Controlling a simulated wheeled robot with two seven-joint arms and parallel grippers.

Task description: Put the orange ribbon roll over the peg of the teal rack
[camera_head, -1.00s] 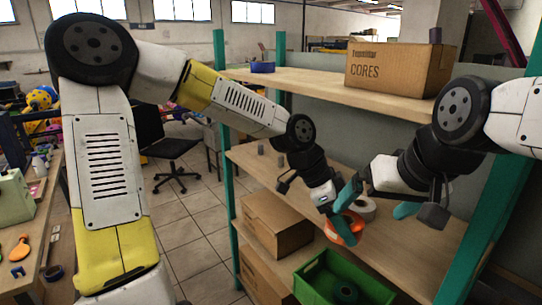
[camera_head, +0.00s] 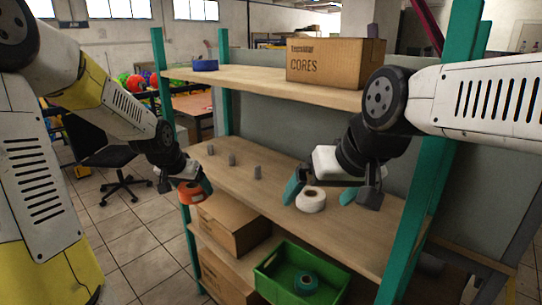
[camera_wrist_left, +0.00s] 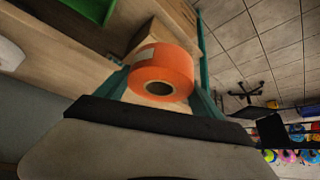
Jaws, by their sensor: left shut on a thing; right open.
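The teal rack (camera_head: 222,110) has a wooden middle shelf with three short grey pegs: a left one (camera_head: 210,150), a middle one (camera_head: 232,159) and a right one (camera_head: 257,172). My left gripper (camera_head: 193,184) is shut on the orange ribbon roll (camera_head: 192,194), in front of the left end of this shelf. The roll appears apart from the pegs. In the left wrist view the orange roll (camera_wrist_left: 161,70) sits between the teal fingers, its hole showing. My right gripper (camera_head: 322,192) is open near a white roll (camera_head: 311,203); whether its fingers touch that roll cannot be told.
A cardboard box (camera_head: 335,62) and a blue roll (camera_head: 205,65) stand on the upper shelf. Below are another cardboard box (camera_head: 228,222) and a green crate (camera_head: 272,262) holding a teal roll (camera_head: 306,282). Tiled floor lies open to the left, with a black chair (camera_head: 108,150).

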